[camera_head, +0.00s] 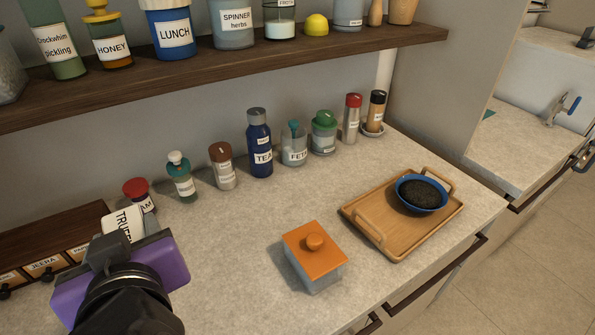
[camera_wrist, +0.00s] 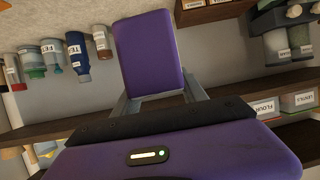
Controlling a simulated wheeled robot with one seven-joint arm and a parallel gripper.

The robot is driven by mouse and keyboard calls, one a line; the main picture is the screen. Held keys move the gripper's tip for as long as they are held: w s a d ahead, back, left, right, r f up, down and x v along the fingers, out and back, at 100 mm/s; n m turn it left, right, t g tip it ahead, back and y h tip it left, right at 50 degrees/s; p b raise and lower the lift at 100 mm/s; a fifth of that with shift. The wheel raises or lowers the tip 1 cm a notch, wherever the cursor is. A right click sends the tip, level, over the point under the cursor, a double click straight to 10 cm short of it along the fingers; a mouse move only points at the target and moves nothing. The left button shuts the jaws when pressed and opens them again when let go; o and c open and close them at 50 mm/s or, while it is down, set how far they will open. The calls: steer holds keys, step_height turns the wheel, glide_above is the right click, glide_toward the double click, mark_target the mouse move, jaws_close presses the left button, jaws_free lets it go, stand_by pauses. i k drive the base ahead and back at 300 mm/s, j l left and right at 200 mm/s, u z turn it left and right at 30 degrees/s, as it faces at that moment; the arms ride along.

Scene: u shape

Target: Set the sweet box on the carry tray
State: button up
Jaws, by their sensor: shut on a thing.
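A box labelled "TRUFF…" (camera_head: 122,221), which I take to be the sweet box, is at my gripper at the lower left of the head view. In the wrist view its purple face (camera_wrist: 151,55) fills the space between the two grey fingers. My gripper (camera_wrist: 160,98) is shut on it. The gripper's purple body hides much of the box in the head view. The wooden carry tray (camera_head: 376,232) lies on the counter at the right, well apart from my gripper. A blue bowl of dark contents (camera_head: 421,193) stands on its far right part; its near left part is bare.
An orange-lidded box (camera_head: 315,256) stands on the counter left of the tray. Several jars and bottles, including a blue TEA bottle (camera_head: 259,145), line the wall. A loaded shelf (camera_head: 230,68) overhangs the back. Spice drawers (camera_head: 50,262) are at the left. The counter's middle is clear.

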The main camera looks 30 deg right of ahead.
mark_target(381, 222)
steer(key=l+z, duration=0.25)
steer(key=l, duration=0.45)
steer(key=l+z, duration=0.25)
steer(key=l, duration=0.4)
steer(key=i, duration=0.05)
